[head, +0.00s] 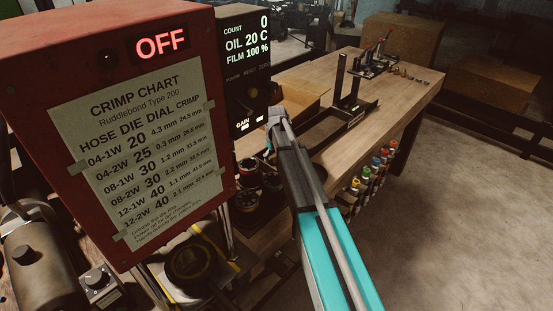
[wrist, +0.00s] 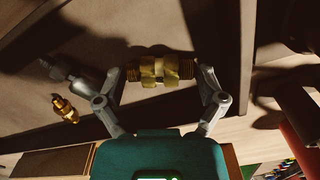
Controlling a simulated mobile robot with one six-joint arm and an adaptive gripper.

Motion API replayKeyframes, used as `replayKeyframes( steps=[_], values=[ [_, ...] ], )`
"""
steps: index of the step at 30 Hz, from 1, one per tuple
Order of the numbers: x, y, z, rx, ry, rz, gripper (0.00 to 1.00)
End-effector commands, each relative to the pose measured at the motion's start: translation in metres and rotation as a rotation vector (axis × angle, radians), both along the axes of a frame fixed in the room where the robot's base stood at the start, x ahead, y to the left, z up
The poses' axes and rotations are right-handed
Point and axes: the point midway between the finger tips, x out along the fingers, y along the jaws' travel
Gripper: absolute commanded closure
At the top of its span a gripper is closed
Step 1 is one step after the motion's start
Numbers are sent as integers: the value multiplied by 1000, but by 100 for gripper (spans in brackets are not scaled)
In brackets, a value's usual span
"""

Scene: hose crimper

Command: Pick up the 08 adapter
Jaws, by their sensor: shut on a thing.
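In the wrist view my gripper (wrist: 160,72) is shut on a brass adapter (wrist: 160,70). The adapter has a hex middle and threaded ends, and lies crosswise between the two fingertips. No size mark is readable on it. A smaller brass adapter (wrist: 65,109) lies to the left of my gripper, apart from the fingers. A grey metal fitting (wrist: 80,84) lies near my left finger. In the head view my fingertips and the held adapter are hidden or too small to make out.
The red crimper box (head: 120,60) with its crimp chart fills the left of the head view. A wooden bench (head: 410,100) runs behind my arm, with a dark stand (head: 355,90) and small fittings. Coloured-end items (head: 370,175) line the bench's near side. Bare floor lies at right.

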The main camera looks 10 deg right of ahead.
Motion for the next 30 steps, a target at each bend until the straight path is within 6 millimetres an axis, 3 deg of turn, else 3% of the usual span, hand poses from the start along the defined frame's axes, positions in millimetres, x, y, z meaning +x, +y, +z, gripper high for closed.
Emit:
replayKeyframes(
  steps=[13,30],
  values=[
    [0,0,33,0,0,0,61],
    [-61,4,98,0,0,0,61]
  ],
)
